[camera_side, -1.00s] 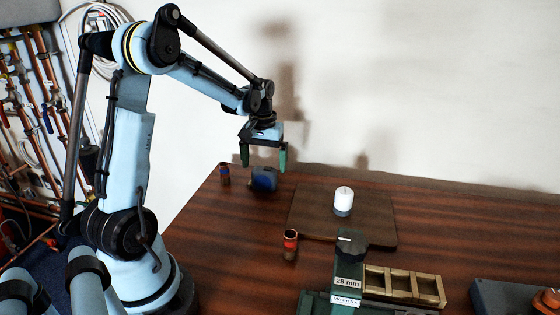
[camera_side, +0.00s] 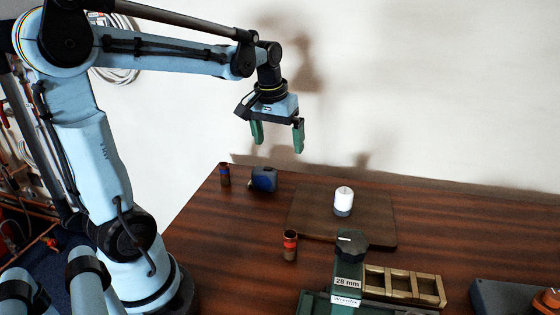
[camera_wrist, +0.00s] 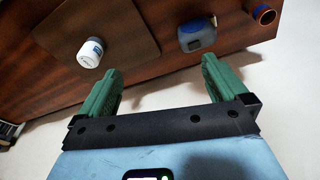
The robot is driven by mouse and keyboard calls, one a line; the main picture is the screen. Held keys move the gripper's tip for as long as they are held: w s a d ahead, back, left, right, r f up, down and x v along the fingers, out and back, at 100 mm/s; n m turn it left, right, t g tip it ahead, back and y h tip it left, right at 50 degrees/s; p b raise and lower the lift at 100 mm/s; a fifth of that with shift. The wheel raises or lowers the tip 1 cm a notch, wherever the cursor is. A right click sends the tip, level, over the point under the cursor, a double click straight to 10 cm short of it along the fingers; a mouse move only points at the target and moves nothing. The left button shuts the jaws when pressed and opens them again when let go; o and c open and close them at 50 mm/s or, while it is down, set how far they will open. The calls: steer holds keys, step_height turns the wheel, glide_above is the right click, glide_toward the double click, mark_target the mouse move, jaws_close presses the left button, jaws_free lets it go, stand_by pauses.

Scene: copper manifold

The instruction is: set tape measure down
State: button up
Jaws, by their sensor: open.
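The tape measure (camera_side: 264,179), dark with a blue side, rests on the wooden table near its back left edge. It also shows in the wrist view (camera_wrist: 198,36) at the top, beyond my fingers and apart from them. My gripper (camera_side: 278,140) is open and empty, with its green fingers spread. It hangs in the air above the back of the table, higher than the tape measure and a little right of it. In the wrist view my gripper (camera_wrist: 165,80) has nothing between its fingers.
A copper fitting (camera_side: 225,175) stands left of the tape measure. A brown board (camera_side: 375,228) bears a white-capped container (camera_side: 343,201). A red-banded copper piece (camera_side: 290,245) stands in front. A green tool marked 28 mm (camera_side: 347,275) and a wooden rack (camera_side: 405,285) are nearer.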

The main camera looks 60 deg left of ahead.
steer(key=s+d+f+m+t, duration=0.1)
steer(key=s+d+m+t, duration=0.1)
steer(key=d, duration=0.5)
steer(key=s+d+f+m+t, duration=0.2)
steer(key=s+d+m+t, duration=0.1)
steer(key=d, duration=0.4)
steer(key=shift+s+d+m+h, duration=0.3)
steer(key=shift+s+m+h, duration=0.1)
steer(key=shift+s+m, duration=0.15)
steer(key=shift+w, duration=0.1)
